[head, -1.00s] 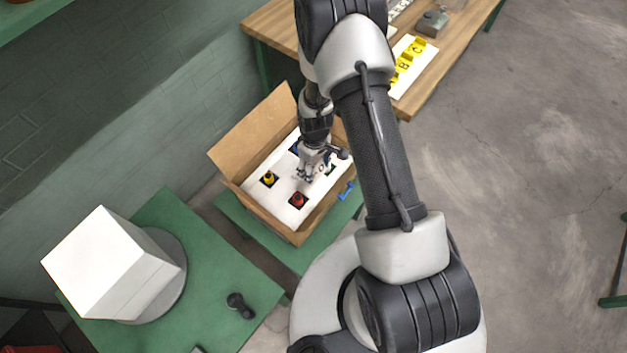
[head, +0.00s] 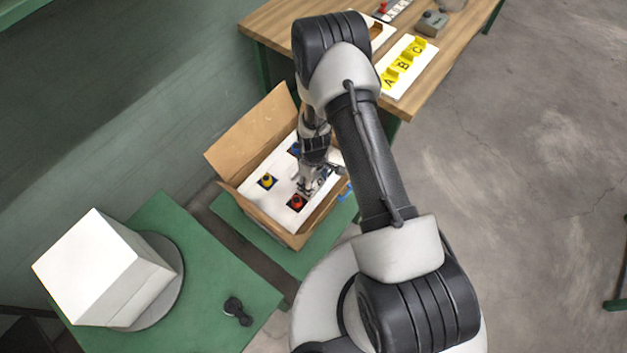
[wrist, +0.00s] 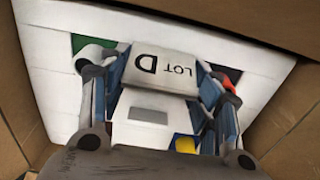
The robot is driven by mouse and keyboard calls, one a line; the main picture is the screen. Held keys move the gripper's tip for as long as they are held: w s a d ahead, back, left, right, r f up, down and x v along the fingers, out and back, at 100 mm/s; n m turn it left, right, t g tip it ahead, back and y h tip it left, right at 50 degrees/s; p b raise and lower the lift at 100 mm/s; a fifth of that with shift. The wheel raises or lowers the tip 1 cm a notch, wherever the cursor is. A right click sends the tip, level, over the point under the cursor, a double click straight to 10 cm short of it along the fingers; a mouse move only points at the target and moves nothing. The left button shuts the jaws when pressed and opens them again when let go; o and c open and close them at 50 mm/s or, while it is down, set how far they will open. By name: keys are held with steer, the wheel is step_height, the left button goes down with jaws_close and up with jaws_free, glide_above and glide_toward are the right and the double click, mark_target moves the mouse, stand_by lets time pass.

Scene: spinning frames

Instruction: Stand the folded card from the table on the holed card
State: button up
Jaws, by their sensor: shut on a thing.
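The folded card (wrist: 160,68) is white and marked LOT D. It fills the middle of the wrist view between the fingers of my gripper (wrist: 158,90), which is shut on it. The holed card (head: 258,204) is a white sheet inside an open cardboard box. In the head view my gripper (head: 308,192) is low over the holed card, beside the red piece. I cannot tell whether the folded card touches the holed card.
The cardboard box walls (head: 240,150) rise around the holed card. A wooden table (head: 285,25) behind bears a white strip with yellow A, B and C cards (head: 403,65). A white block (head: 95,265) stands on a round disc at the left. A small black object (head: 236,310) lies nearby.

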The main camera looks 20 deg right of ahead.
steer(key=o, duration=0.7)
step_height(320, 180, up, 38)
steer(key=s+m+t+p, duration=0.2)
steer(key=m+p, duration=0.1)
steer(key=p, duration=0.1)
steer(key=s+r+m+t, duration=0.1)
steer(key=s+r, duration=0.4)
steer(key=s, duration=0.1)
steer(key=s+r+m, duration=0.1)
steer(key=s+r, duration=0.4)
steer(key=s, duration=0.2)
steer(key=s+r+m+t, duration=0.1)
steer(key=s+r+m, duration=0.1)
steer(key=s+r, duration=0.3)
steer(key=shift+s+t, duration=0.3)
steer(key=shift+s, duration=0.45)
